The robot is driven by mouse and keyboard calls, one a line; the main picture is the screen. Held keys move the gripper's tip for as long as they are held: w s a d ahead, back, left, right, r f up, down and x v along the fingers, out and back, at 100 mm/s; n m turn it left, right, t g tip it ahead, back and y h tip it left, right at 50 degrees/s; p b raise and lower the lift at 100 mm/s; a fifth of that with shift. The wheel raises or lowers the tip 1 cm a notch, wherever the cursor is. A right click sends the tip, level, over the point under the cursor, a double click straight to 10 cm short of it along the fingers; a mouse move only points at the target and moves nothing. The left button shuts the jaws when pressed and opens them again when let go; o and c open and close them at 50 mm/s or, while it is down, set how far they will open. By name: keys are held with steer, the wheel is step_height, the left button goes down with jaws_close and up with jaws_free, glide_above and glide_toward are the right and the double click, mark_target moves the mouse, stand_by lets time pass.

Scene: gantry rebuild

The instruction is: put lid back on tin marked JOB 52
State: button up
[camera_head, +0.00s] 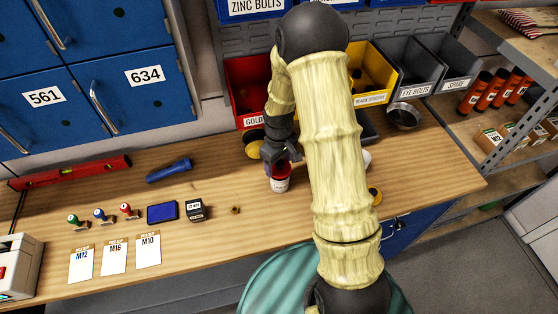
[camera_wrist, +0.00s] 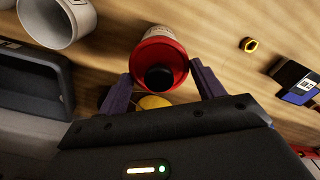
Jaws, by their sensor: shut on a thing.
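A white tin (camera_head: 280,184) with a printed label stands on the wooden bench under my gripper (camera_head: 279,157). A red lid (camera_wrist: 144,57) with a black knob (camera_wrist: 158,77) covers its top end in the wrist view, and part of the white side (camera_wrist: 162,33) shows beyond. My gripper's two fingers (camera_wrist: 163,80) flank the red lid and are shut on it. The label is too small to read, so I cannot tell the job mark. I cannot tell whether the lid is fully seated.
Part bins (camera_head: 248,92) line the back. A blue torch (camera_head: 169,170) and stamps lie left. The front middle bench is mostly clear.

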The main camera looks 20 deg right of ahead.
steer(key=shift+f, duration=0.65)
steer(key=shift+f+b, duration=0.15)
steer(key=shift+b, duration=0.15)
stand_by(1.5)
steer(key=shift+w, duration=0.1)
steer(key=o, duration=0.8)
steer(key=shift+c, duration=0.2)
steer(key=shift+o, duration=1.3)
steer(key=shift+d, duration=0.15)
steer(key=shift+o, duration=0.8)
steer(key=shift+a, duration=0.25)
steer(key=shift+d, duration=0.1)
